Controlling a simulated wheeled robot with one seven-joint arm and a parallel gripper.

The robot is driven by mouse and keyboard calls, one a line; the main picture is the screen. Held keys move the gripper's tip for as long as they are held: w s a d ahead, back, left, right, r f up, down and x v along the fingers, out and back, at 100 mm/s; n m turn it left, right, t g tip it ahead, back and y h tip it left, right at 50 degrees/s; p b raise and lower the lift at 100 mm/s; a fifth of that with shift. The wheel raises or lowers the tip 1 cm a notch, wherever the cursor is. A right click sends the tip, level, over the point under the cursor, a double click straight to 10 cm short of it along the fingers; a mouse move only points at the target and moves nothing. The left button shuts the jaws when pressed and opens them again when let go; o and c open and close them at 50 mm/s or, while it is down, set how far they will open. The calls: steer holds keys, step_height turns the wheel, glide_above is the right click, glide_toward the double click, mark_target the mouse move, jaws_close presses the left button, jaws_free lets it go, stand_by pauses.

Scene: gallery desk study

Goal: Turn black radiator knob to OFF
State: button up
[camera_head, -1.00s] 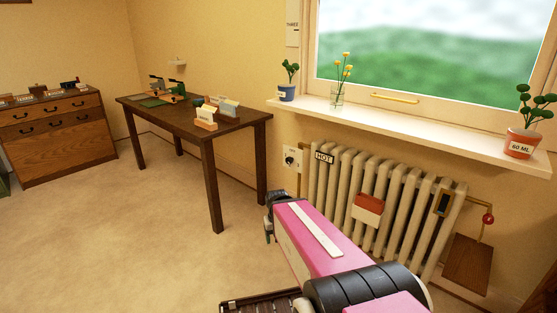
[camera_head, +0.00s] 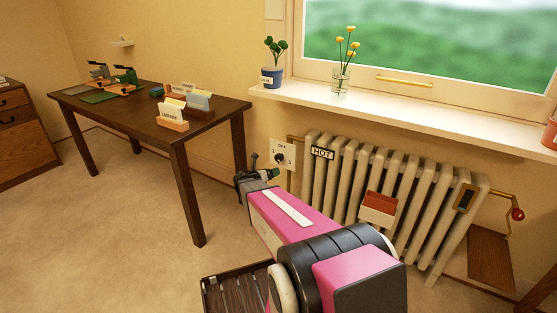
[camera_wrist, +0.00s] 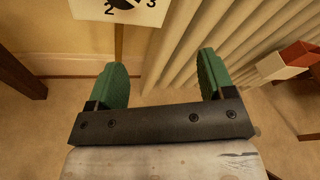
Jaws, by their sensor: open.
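The black radiator knob (camera_head: 279,158) sits on a white dial plate (camera_head: 290,148) on the wall, left of the radiator. "OFF" is printed at the top of the plate. In the wrist view, only the lower part of the black knob (camera_wrist: 126,4) shows at the top edge, on the plate (camera_wrist: 148,15) with "2" and "3" readable. Where the knob points is unclear. My gripper (camera_head: 262,168) is just below and in front of the plate in the head view. In the wrist view, my gripper (camera_wrist: 160,72) has its green fingers wide apart and empty, below the plate.
The ribbed radiator (camera_head: 345,180) stands right of the plate, with a "HOT" sign (camera_head: 322,153) and a red-and-white box (camera_head: 379,207). A brass pipe (camera_head: 290,179) runs below the plate. A dark table (camera_head: 135,115) stands left. The windowsill (camera_head: 400,116) juts out above.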

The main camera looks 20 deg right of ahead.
mark_target(277, 159)
steer(key=w+d+n+t, duration=0.1)
steer(key=w+d+n, duration=0.1)
steer(key=w, duration=0.1)
steer(key=w+d+n+t, duration=0.1)
steer(key=w+d+n, duration=0.1)
steer(key=w+d, duration=0.1)
steer(key=w+d+n, duration=0.2)
steer(key=w+d, duration=0.1)
steer(key=w, duration=0.1)
steer(key=shift+w+d+r+t+h, duration=0.1)
steer(key=shift+t+h, duration=0.3)
steer(key=c, duration=0.9)
